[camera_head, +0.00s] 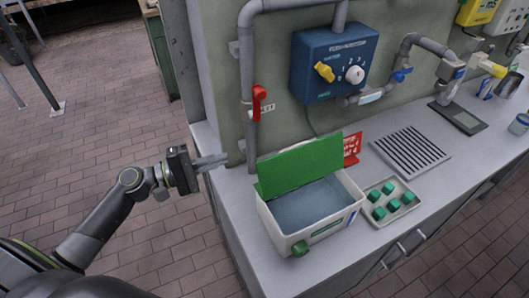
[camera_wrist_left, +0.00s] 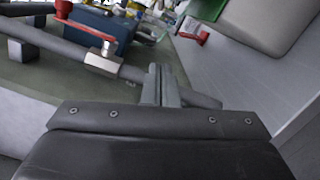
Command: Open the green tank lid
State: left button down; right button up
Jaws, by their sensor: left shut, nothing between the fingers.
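The white tank (camera_head: 312,218) stands on the grey counter, and its inside shows from above. Its green lid (camera_head: 300,165) is raised along the back edge, tilted up and away from the opening. A small green knob (camera_head: 300,248) is on the tank's front. My left gripper (camera_head: 222,160) is shut and empty, left of the tank and apart from the lid. In the left wrist view the shut fingers (camera_wrist_left: 163,88) point forward, with part of the white tank (camera_wrist_left: 262,22) and the green lid (camera_wrist_left: 206,8) at the upper right. My right gripper is not in view.
A pipe with a red valve handle (camera_head: 259,101) rises behind the gripper. A blue control box (camera_head: 334,62) hangs on the wall. A tray (camera_head: 402,211) of green blocks and a red sign (camera_head: 352,147) stand beside the tank. Open floor lies left of the counter.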

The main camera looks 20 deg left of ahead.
aim_at(299, 161)
pick_arm(q)
jog(key=w+d+r+p, duration=0.2)
jog(key=w+d+p, duration=0.2)
jog(key=d+p, duration=0.3)
jog(key=d, duration=0.3)
jog(key=shift+d+p, duration=0.35)
jog(key=shift+p, duration=0.05)
jog(key=shift+s+d+r+m+b, duration=0.3)
jog(key=shift+r+m+b, duration=0.15)
jog(key=shift+m, duration=0.25)
jog(key=shift+s+d+r+m+b, duration=0.15)
jog(key=shift+d+r+m+b, duration=0.2)
jog(key=shift+m, duration=0.35)
jog(key=shift+a, duration=0.1)
